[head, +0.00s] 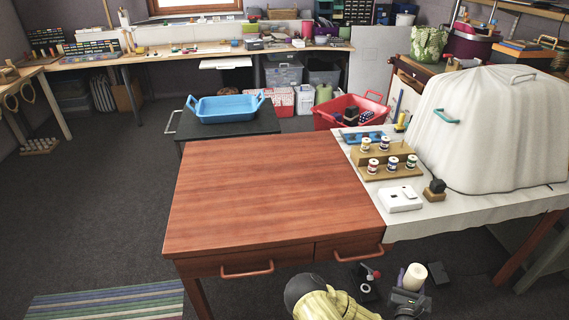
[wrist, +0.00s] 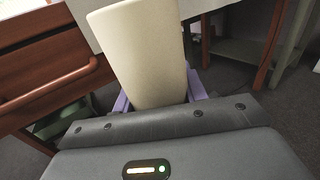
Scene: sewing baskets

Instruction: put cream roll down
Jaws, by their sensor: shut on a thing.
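The cream roll (head: 414,276) is upright in my gripper (head: 406,284), in front of the table's right drawer side and below the tabletop level in the head view. In the wrist view the cream roll (wrist: 142,55) stands large between the purple fingers (wrist: 158,101), which are shut on its lower end. The brown wooden table (head: 270,195) has a bare top, with two drawers along its front.
A white-covered table (head: 460,215) adjoins on the right, with a rack of thread spools (head: 388,160), a white device (head: 400,198) and a large covered hump (head: 490,130). A blue tray (head: 228,108) sits on a dark stand behind. A red basket (head: 350,112) is behind too.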

